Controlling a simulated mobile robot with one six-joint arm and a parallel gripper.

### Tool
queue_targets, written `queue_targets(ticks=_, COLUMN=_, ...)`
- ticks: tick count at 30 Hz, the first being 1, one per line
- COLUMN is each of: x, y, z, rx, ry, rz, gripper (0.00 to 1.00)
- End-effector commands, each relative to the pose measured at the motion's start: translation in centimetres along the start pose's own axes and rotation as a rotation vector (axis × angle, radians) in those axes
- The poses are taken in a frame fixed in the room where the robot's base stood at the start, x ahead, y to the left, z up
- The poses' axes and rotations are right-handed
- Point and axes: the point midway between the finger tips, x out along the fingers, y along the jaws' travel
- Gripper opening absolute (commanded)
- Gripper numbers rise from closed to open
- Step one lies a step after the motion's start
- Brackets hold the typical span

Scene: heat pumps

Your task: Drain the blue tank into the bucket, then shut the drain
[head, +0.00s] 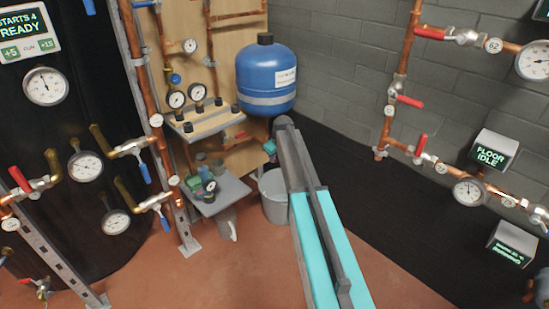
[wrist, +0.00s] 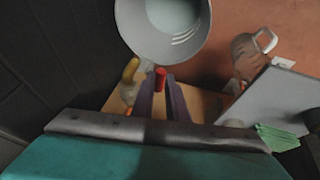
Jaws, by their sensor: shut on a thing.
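The blue tank (head: 266,78) with a black cap hangs by the plywood board in the head view. The grey bucket (head: 273,200) stands on the floor below it, partly behind my arm. In the wrist view the bucket (wrist: 135,28) is at the top; its inside shows a pale disc, and I cannot tell whether that is liquid or the bottom. My gripper (wrist: 161,92) has its two dark fingers closed around a small red handle (wrist: 160,76). A brass-yellow fitting (wrist: 130,72) is just left of it. My arm hides the grip in the head view.
A grey shelf (head: 232,192) holding small items is left of the bucket, with a jug (head: 228,226) below it. Gauges and copper pipes crowd the left. Red-handled valves (head: 409,101) line the right wall. The floor in front is open.

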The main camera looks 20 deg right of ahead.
Motion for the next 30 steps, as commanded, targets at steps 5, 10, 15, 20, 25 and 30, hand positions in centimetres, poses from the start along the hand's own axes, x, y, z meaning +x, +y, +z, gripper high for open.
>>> queue_targets(ticks=5, x=0.3, y=-0.2, z=0.5, rx=0.010, ry=0.043, rz=0.000, gripper=0.00)
queue_targets(ticks=10, x=0.7, y=-0.4, z=0.8, rx=0.024, ry=0.114, rz=0.003, gripper=0.00)
queue_targets(ticks=15, x=1.3, y=-0.5, z=1.2, rx=0.041, ry=0.198, rz=0.008, gripper=0.00)
queue_targets(ticks=20, x=1.8, y=-0.7, z=1.4, rx=0.056, ry=0.280, rz=0.012, gripper=0.00)
queue_targets(ticks=25, x=2.4, y=-0.8, z=1.6, rx=0.072, ry=0.364, rz=0.017, gripper=0.00)
queue_targets(ticks=30, x=3.0, y=-0.9, z=1.8, rx=0.087, ry=0.443, rz=0.021, gripper=0.00)
